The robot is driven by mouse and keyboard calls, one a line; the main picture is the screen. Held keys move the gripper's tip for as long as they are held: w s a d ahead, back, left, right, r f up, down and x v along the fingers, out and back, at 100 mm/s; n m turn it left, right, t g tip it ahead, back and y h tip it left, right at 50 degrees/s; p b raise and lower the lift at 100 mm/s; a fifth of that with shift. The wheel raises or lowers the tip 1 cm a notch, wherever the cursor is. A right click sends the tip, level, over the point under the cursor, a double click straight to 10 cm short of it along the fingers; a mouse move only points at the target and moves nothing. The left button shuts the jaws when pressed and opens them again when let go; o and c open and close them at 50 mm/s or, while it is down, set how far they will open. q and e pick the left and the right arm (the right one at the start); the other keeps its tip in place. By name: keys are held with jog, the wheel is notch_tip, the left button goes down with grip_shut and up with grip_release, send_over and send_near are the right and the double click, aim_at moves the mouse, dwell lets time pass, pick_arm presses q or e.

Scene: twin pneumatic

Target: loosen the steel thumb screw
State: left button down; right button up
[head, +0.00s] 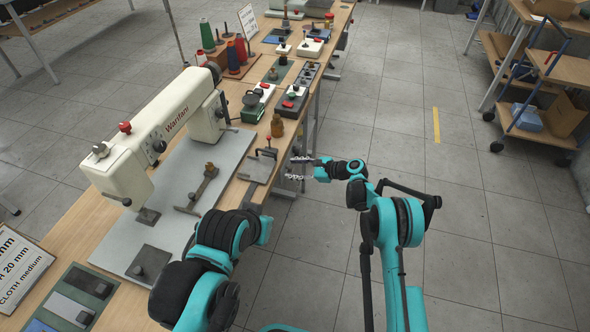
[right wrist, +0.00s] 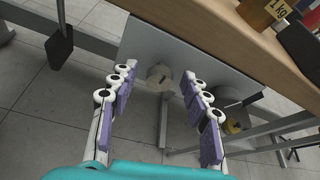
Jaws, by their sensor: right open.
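My right gripper (head: 297,168) is open beside the table's right edge, its fingers pointing left toward the table. In the right wrist view the open gripper (right wrist: 157,77) has purple pads, with nothing held between them. A pale round knob-like part (right wrist: 159,76) shows beyond and between the fingertips, against a grey panel (right wrist: 135,45) below the tabletop. I cannot tell for certain whether it is the steel thumb screw. A small metal knob (head: 101,149) also sits on the cream sewing machine (head: 170,118). My left arm is at the bottom, but its gripper does not show.
A brass 1 kg weight (head: 277,126) stands on the wooden table (right wrist: 215,30) near the edge. A grey plate with a lever (head: 257,166) lies close to my right gripper. Switch boxes and thread cones (head: 207,35) stand further back.

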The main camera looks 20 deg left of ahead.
grip_shut()
jog(key=shift+n+t, duration=0.3)
jog(key=shift+s+f+n+t+y, duration=0.15)
jog(key=shift+n+t+y, duration=0.45)
jog(key=shift+n, duration=1.05)
jog(key=shift+s+f+n+t+y, duration=0.1)
jog(key=shift+n+t+y, duration=0.1)
jog(key=shift+n+t, duration=1.1)
jog(key=shift+s+f+n+t+y, duration=0.15)
jog(key=shift+n+t+y, duration=0.25)
jog(key=shift+n, duration=1.55)
